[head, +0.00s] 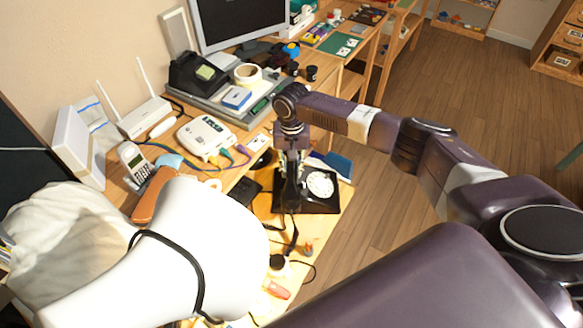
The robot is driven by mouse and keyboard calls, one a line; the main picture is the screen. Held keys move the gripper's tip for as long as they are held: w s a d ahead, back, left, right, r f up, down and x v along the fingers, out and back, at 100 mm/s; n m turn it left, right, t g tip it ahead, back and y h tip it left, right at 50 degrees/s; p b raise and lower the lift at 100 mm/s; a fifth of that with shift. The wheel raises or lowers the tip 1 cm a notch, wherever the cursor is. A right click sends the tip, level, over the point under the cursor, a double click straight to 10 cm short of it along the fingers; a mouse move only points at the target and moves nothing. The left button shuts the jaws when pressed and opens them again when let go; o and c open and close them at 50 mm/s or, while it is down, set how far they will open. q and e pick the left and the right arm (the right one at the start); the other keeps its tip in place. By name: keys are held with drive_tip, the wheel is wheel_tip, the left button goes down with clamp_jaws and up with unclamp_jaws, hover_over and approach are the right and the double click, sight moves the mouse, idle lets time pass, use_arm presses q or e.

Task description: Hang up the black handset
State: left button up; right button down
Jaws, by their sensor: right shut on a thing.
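A black dial phone (330,203) with a white dial sits on the light wooden table. My right gripper (290,201) reaches down from above at the phone's left side, in front of part of it. It is shut on the black handset, which is mostly hidden and hard to tell apart from the dark fingers and phone body. I cannot tell whether the handset touches the cradle. My left gripper is not in view.
A cordless phone (135,163), a white router (145,117) and a white box with coloured plugs (206,137) stand to the left. A red-handled tool (276,290) lies nearer. A monitor (240,20) stands behind. Open floor lies to the right.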

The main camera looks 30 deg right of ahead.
drive_tip(key=shift+f+b, duration=0.3)
drive_tip(key=shift+f, duration=0.45)
drive_tip(key=c, duration=1.6)
unclamp_jaws()
wheel_tip(320, 180, up, 12)
drive_tip(key=shift+r, duration=0.1)
drive_tip(key=shift+s, duration=0.1)
